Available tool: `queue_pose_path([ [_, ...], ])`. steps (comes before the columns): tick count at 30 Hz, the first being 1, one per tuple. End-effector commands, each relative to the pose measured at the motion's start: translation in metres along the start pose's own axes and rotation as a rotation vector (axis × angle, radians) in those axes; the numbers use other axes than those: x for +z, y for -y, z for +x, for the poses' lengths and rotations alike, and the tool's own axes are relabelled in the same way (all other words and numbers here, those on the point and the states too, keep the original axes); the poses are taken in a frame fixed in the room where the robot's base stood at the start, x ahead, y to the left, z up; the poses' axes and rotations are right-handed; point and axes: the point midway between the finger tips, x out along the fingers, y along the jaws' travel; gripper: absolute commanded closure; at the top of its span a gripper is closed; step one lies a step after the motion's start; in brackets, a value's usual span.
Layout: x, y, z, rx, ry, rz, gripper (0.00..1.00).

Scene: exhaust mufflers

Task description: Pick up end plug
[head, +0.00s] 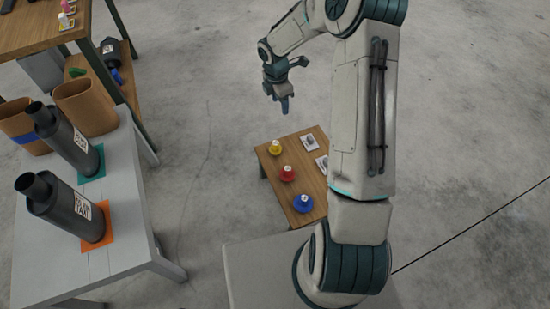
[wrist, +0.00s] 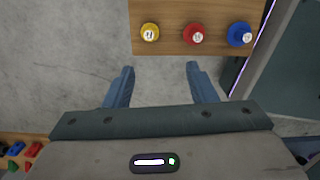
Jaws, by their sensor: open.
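Three round plugs with pale tops stand in a row on a small wooden table (head: 306,172). The yellow plug (head: 275,148) is at the far end, the red plug (head: 287,173) in the middle and the blue plug (head: 303,203) nearest. The wrist view also shows the yellow plug (wrist: 150,33), the red plug (wrist: 194,34) and the blue plug (wrist: 239,34) beyond the fingertips. My gripper (head: 284,106) is open and empty, pointing down, above the floor past the table's far end. It also shows in the wrist view (wrist: 160,70). Which plug is the end plug, I cannot tell.
White cards (head: 309,142) lie beside the plugs. A grey table (head: 130,235) at left holds two dark mufflers (head: 65,208) on an orange and a teal mat, and brown containers (head: 86,106). A wooden shelf unit (head: 38,32) stands behind. Floor between the tables is clear.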

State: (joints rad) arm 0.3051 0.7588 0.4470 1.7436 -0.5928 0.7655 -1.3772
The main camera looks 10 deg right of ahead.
Motion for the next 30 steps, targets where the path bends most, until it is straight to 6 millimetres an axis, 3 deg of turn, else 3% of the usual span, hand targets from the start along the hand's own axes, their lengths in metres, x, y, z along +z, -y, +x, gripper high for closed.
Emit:
queue_pose_path([
  [1,-0.003,-0.007,0.042,-0.004,-0.022,-0.057,0.49],
  [3,-0.005,-0.016,0.074,0.001,-0.044,-0.138,0.49],
  [7,-0.008,-0.026,0.118,0.013,-0.074,-0.248,0.49],
  [17,-0.013,-0.033,0.169,0.023,-0.096,-0.331,0.49],
  [24,-0.018,-0.033,0.215,0.023,-0.096,-0.329,0.49],
  [30,-0.019,-0.034,0.231,0.024,-0.094,-0.328,0.49],
])
